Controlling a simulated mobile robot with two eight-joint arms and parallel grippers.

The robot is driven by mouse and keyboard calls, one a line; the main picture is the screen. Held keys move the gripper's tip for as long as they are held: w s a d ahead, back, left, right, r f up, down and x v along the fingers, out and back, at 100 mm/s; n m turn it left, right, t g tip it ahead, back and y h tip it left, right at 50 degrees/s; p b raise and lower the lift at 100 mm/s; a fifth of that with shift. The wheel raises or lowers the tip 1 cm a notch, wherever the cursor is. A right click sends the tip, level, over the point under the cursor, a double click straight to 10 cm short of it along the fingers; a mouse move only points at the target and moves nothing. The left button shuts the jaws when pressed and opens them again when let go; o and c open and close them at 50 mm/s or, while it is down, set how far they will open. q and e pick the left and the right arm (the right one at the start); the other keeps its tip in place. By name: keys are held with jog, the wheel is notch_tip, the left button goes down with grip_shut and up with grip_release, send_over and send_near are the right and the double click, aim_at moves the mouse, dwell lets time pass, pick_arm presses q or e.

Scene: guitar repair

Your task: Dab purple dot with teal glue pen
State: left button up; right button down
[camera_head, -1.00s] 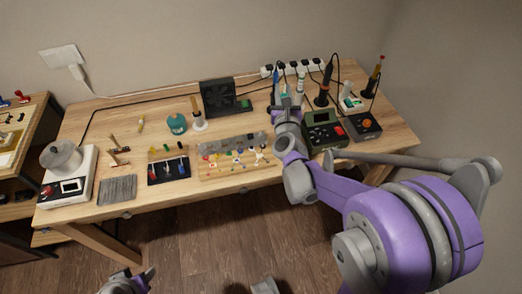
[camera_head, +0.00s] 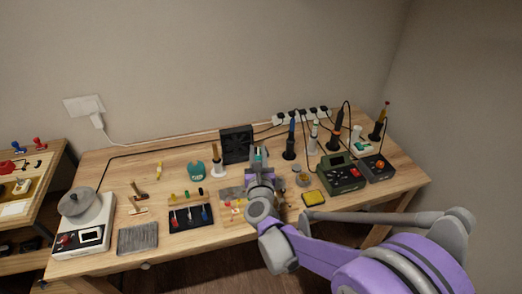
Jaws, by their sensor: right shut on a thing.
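My right gripper (camera_head: 258,158) is shut on a slim teal thing, which looks like the teal glue pen (camera_head: 258,152); only a small part of it shows between the fingers. The gripper is over the middle of the workbench, in front of the black fan. A board with small coloured dots (camera_head: 231,210) lies just below and left of the gripper, partly hidden by my right arm. I cannot make out the purple dot. My left gripper is out of view.
A black fan (camera_head: 237,144) stands behind the gripper. A teal bottle (camera_head: 195,169) and a brush-like tool (camera_head: 217,160) stand to its left. A yellow sponge (camera_head: 314,198) and a green soldering station (camera_head: 344,176) are to its right. A scale (camera_head: 80,228) sits at the far left.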

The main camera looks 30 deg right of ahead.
jog(key=shift+f+b, duration=0.65)
jog(key=shift+f, duration=0.2)
notch_tip(320, 180, down, 5)
jog(key=b, duration=0.4)
jog(key=shift+f, duration=0.2)
dwell(0.6)
jog(key=shift+f+b, duration=0.35)
jog(key=shift+f, duration=0.15)
dwell(0.4)
dwell(1.1)
jog(key=shift+r+p, duration=2.75)
jog(key=shift+r, duration=0.85)
